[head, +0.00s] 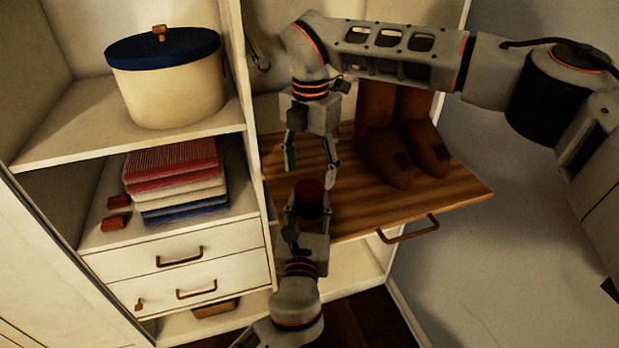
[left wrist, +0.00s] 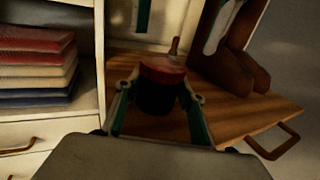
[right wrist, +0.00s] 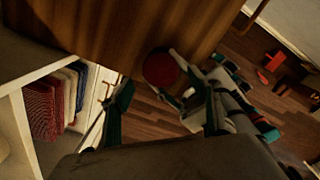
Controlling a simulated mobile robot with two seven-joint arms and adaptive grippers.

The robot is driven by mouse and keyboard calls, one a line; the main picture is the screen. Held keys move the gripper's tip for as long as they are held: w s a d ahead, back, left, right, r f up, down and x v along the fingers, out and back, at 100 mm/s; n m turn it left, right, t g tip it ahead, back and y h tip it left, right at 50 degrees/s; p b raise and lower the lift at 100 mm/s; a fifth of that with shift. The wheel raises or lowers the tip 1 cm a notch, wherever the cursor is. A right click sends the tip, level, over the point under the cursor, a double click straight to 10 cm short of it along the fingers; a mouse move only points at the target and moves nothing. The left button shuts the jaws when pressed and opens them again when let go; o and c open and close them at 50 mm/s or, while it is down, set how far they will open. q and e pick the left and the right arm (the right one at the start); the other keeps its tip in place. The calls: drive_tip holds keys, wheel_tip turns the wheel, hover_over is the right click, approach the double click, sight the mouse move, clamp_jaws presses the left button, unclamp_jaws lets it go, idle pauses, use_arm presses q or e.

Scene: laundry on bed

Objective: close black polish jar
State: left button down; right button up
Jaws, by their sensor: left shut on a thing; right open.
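The black polish jar (head: 313,208) stands upright on the wooden pull-out shelf, with a round red lid (head: 310,189) on its top. In the left wrist view, its dark body (left wrist: 155,98) is between my left fingers and the red lid (left wrist: 163,70) shows above it. I cannot tell how tightly the lid sits. My left gripper (head: 309,206) comes from the front and is shut on the jar. My right gripper (head: 311,171) hangs open and empty just behind and above the lid, apart from it. The right wrist view shows the lid (right wrist: 160,67) beyond my right fingers.
Brown boots (head: 400,140) stand on the wooden shelf (head: 455,190) right of the jar. To the left are folded cloths (head: 175,180), small red-brown blocks (head: 117,209), and a cream box (head: 170,85) with a blue lid. A cabinet wall divides them from the shelf.

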drive_tip(key=shift+r, duration=0.3)
drive_tip(key=shift+c, duration=0.4)
drive_tip(key=n, duration=0.6)
drive_tip(key=shift+r+n, duration=0.3)
drive_tip(key=shift+r, duration=0.1)
drive_tip(key=n, duration=0.7)
drive_tip(key=shift+r, duration=0.4)
drive_tip(key=n, duration=0.3)
drive_tip(key=shift+r+n, duration=0.2)
drive_tip(key=shift+n, duration=0.1)
drive_tip(key=n, duration=0.3)
drive_tip(key=shift+r, duration=0.25)
drive_tip(key=n, duration=0.3)
drive_tip(key=shift+r+n, duration=0.15)
drive_tip(key=shift+n, duration=0.25)
drive_tip(key=n, duration=0.4)
drive_tip(key=shift+r, duration=0.25)
